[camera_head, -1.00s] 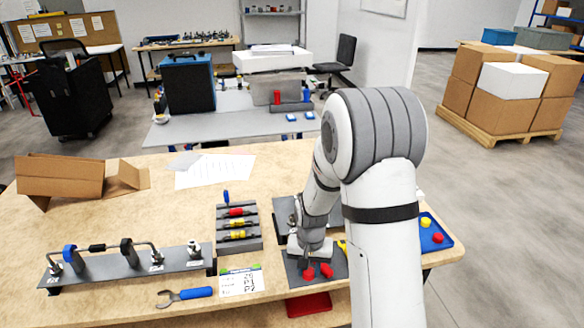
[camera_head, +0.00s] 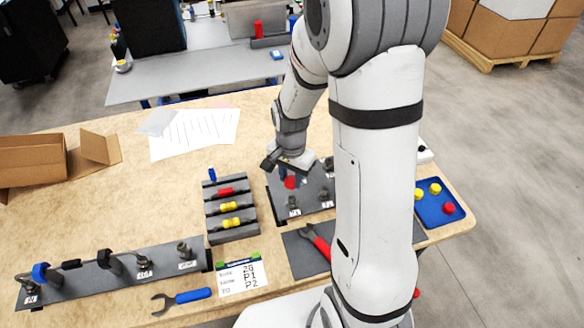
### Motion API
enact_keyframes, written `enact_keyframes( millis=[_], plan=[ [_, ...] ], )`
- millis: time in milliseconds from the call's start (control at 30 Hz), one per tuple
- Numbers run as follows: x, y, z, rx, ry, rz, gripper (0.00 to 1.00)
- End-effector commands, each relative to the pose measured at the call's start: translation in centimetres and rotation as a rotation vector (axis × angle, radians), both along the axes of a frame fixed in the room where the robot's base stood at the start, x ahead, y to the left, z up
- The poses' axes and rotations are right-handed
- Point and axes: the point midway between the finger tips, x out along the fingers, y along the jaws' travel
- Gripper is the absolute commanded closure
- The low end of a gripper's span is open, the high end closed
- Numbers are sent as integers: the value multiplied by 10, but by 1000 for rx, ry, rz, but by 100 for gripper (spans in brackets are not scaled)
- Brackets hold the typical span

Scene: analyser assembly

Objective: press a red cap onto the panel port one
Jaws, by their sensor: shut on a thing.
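My gripper (camera_head: 286,171) points down over the dark panel (camera_head: 277,204) near the middle of the table. It is shut on a red cap (camera_head: 290,183), which shows just below the fingers at the panel's back left. I cannot tell whether the cap touches a port. Two ports with white labels stand at the panel's front, a left one (camera_head: 294,201) and a right one (camera_head: 325,195). The label numbers are too small to read. My arm hides the panel's right part. Another red cap (camera_head: 449,208) lies in the blue tray (camera_head: 430,213).
Yellow caps (camera_head: 435,188) share the tray. A dark mat (camera_head: 300,259) with a red-handled tool (camera_head: 317,243) lies in front of the panel. Left of it are a rack (camera_head: 234,233), a card (camera_head: 241,278), a blue-handled wrench (camera_head: 190,296) and a long fixture plate (camera_head: 125,270).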

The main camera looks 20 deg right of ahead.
Motion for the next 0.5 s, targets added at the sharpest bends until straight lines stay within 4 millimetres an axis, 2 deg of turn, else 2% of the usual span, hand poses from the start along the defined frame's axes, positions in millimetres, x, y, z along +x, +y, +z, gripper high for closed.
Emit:
enact_keyframes(
  millis=[500],
  plan=[
    [0, -3, -34, -1, 1, -8, 90]
  ],
)
